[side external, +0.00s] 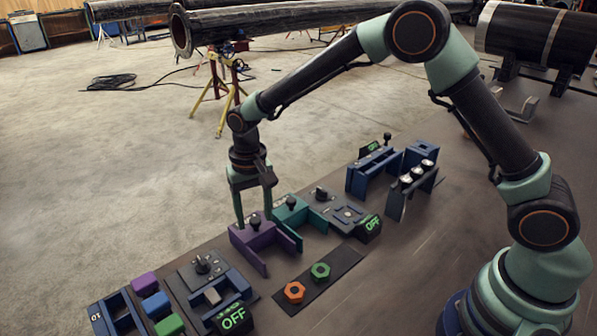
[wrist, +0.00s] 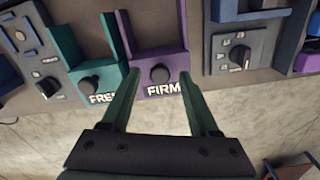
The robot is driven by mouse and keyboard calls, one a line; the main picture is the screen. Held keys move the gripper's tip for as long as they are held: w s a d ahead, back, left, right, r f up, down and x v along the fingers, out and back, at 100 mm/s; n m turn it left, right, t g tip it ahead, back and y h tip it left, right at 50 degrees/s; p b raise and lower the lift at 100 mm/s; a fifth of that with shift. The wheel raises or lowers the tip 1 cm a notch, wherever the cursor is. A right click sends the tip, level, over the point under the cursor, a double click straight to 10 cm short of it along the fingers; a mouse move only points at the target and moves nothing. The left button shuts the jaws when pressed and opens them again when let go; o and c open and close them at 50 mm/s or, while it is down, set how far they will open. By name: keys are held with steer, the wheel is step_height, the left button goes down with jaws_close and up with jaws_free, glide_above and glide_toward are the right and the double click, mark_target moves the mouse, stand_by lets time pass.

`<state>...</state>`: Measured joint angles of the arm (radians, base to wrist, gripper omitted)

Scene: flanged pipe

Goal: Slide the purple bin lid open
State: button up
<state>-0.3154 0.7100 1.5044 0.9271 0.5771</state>
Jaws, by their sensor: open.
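The purple bin (side external: 252,236) stands on the bench with a flat purple lid and a round black knob (side external: 255,224) on top. In the wrist view the purple lid (wrist: 145,72) shows the label FIRM beside its black knob (wrist: 159,74). My gripper (side external: 257,217) points down over the purple lid, with one finger on either side of the knob. In the wrist view my gripper (wrist: 158,76) is open, with gaps between both fingers and the knob. I cannot tell whether the fingertips touch the lid.
A teal bin (side external: 291,208) with its own black knob and a FREE label (wrist: 103,98) stands right beside the purple one. A dial panel (side external: 203,268) lies on the other side. Orange (side external: 295,292) and green (side external: 320,271) nuts lie in front on a dark strip.

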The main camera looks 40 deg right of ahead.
jaws_close()
steer(key=shift+r, duration=0.1)
stand_by(1.2)
